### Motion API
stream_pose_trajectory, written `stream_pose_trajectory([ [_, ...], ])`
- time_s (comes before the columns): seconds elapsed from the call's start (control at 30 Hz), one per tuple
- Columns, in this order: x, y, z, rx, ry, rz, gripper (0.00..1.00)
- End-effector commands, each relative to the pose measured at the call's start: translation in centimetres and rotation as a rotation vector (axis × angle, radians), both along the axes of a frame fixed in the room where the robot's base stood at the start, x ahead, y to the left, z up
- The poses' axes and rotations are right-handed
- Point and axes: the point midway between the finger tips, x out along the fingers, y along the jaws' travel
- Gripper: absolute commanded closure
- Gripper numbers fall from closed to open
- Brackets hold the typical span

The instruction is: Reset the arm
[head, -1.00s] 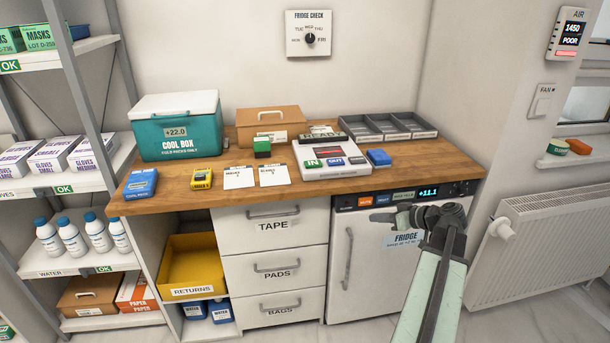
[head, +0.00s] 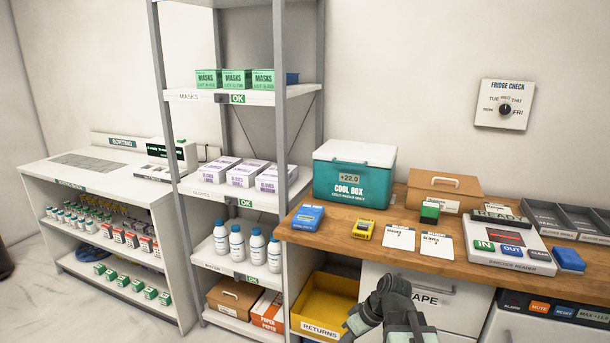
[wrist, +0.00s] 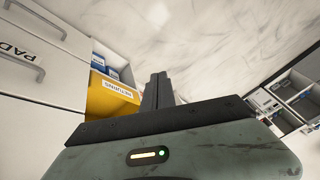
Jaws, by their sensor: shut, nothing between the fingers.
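My gripper (head: 366,312) is in front of the drawers below the wooden counter in the head view, and my arm comes up from the bottom edge. In the wrist view its fingers (wrist: 158,85) are together with nothing between them. They point out over the pale floor. The drawer fronts (wrist: 40,45) are to the left of the fingers there. The yellow returns bin (wrist: 108,100) shows just left of the fingers.
The wooden counter (head: 560,277) holds a teal cool box (head: 350,190), a brown box (head: 425,195) and a scanner reader (head: 500,255). A metal shelf rack (head: 172,130) stands left of it. A white sorting unit (head: 125,190) is at far left. Clear floor (head: 80,310) lies at lower left.

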Motion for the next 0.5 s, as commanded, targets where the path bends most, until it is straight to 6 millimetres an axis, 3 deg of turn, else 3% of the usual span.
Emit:
stream_pose_trajectory([
  [0.03,-1.4,1.3,-0.7,-0.062,0.049,-0.021,1.0],
  [0.1,-2.9,0.9,-1.6,-0.165,0.117,-0.11,1.0],
  [0.3,-5.0,-4.8,-2.4,-0.375,0.239,-0.503,1.0],
  [0.37,-5.2,-5.3,-2.4,-0.383,0.271,-0.623,1.0],
  [0.5,-5.2,-5.2,2.8,-0.376,0.275,-0.645,1.0],
])
